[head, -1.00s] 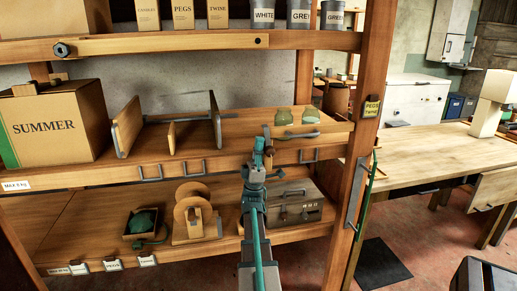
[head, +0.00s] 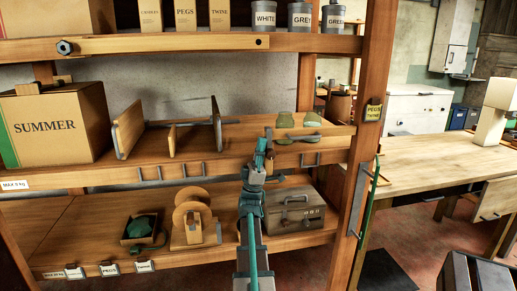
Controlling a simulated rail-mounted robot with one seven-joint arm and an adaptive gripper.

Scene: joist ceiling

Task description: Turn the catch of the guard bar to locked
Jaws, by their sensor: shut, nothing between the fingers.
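A slim green bar (head: 374,182) stands near-upright along the right shelf post, with a grey metal fitting (head: 356,204) beside it; it may be the guard bar. A dark hex-shaped knob (head: 65,47) sits at the left of the upper shelf's front rail (head: 160,46), and a small dark round spot (head: 258,42) is at its right. I cannot tell which part is the catch, or its setting. My gripper (head: 261,146) is shut and empty in front of the middle shelf's edge, left of the green bar and well below the upper rail. Its fingertips are small and partly hidden by my arm.
The middle shelf (head: 90,173) holds a SUMMER box (head: 55,125), upright dividers (head: 128,128) and green items (head: 312,120).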

